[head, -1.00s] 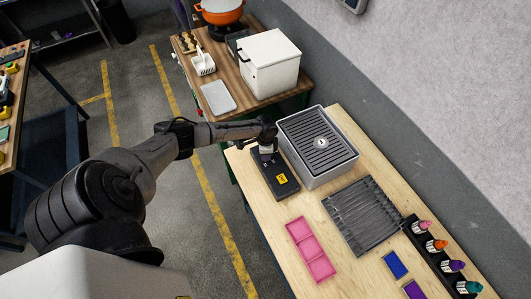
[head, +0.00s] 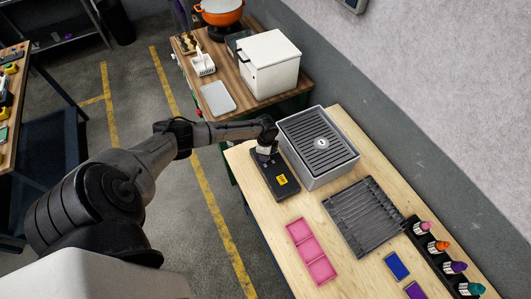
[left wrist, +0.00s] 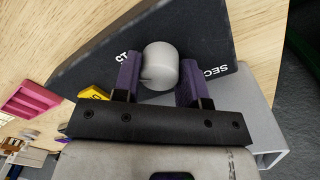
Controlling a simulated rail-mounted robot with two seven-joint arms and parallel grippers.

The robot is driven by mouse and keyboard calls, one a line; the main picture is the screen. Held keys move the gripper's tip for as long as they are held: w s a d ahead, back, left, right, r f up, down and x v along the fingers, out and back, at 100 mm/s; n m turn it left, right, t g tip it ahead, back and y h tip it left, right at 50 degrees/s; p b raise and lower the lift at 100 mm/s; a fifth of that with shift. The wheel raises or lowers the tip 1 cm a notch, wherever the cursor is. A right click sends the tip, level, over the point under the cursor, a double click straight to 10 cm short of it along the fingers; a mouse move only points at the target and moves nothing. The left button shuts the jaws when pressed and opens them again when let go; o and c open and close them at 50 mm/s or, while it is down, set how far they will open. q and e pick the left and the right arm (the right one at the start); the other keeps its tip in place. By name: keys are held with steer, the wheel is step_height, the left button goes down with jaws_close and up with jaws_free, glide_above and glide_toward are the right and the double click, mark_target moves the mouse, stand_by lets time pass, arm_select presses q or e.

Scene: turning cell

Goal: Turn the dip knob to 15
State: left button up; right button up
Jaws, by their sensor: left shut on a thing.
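The dip knob is a pale grey, rounded knob (left wrist: 160,66) on a dark control box. The box (head: 272,180) has a yellow label and lies at the left edge of the wooden table in the head view. White letters "SEC" and part of another word show on the box (left wrist: 215,40) in the left wrist view. My left gripper (head: 264,158) is at the far end of the box, its purple fingers (left wrist: 160,78) shut on the knob from both sides. The knob's pointer and its number marks cannot be made out. My right gripper is not in view.
A grey tank with a slatted top (head: 325,170) stands close beside the box on the right. A dark ribbed rack (head: 362,217), pink trays (head: 311,251) and a black holder with small bottles (head: 428,244) lie nearer. A second table (head: 225,70) stands behind.

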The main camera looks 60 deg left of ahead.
arm_select(q)
steer(key=o, duration=0.9)
steer(key=r, duration=1.3)
steer(key=shift+w+a+r+b, duration=0.2)
steer(key=shift+r+b, duration=0.2)
